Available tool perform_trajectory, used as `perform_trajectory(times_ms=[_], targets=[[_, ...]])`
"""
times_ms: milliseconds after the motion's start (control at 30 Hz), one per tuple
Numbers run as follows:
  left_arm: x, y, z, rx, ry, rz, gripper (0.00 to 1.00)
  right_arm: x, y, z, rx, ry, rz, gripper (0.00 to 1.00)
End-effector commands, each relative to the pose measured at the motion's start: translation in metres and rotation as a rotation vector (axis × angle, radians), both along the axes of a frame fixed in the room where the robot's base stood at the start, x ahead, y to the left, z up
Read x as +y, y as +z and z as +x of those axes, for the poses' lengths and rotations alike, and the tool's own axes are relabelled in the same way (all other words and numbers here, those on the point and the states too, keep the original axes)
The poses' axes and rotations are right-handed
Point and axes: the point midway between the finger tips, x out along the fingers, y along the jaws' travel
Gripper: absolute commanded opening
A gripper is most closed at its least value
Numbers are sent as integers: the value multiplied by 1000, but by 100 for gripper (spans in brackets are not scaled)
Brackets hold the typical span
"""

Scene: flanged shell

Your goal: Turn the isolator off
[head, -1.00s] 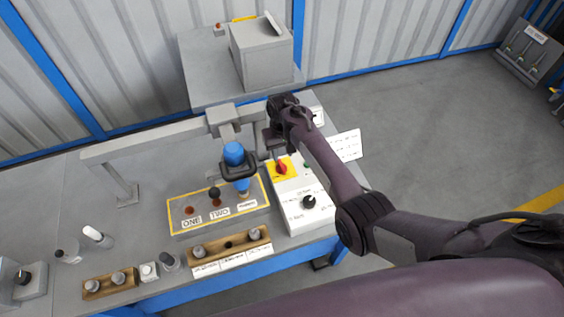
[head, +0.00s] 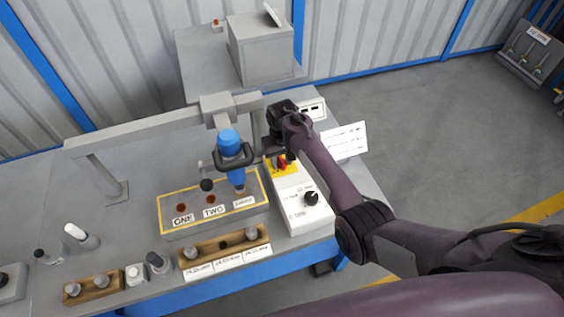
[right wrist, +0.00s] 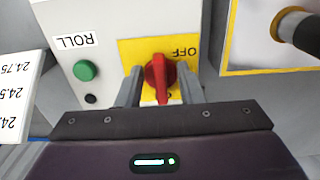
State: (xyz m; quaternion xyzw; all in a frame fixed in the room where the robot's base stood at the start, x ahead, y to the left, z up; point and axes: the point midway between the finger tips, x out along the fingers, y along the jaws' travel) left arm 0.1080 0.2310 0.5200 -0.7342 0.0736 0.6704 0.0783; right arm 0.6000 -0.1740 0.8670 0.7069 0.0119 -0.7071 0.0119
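The isolator is a red rotary knob (right wrist: 158,76) on a yellow plate (right wrist: 128,50) marked OFF, set in a pale control box (head: 298,203). In the head view the red knob (head: 283,163) is partly hidden by my right gripper (head: 279,158). In the right wrist view my right gripper (right wrist: 161,90) is open. One finger is on each side of the knob, with narrow gaps showing, so it is not clamped. The knob's grip points roughly along the picture's vertical. My left gripper is not in view.
A green button (right wrist: 86,70) marked ROLL sits beside the isolator. A blue-headed machine (head: 229,145) stands close left, over a yellow-edged panel (head: 213,228). A white card (head: 343,140) stands at right.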

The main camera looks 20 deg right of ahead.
Motion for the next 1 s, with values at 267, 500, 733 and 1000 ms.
perform_trajectory(times_ms=[267,500,733,1000], targets=[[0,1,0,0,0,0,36,0,1,0,0,0,0,19],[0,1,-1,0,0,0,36,0,1,0,0,0,0,0],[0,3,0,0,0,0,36,0,1,0,0,20,0,0],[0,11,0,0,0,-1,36,-2,3,1,0,147,-1,0]])
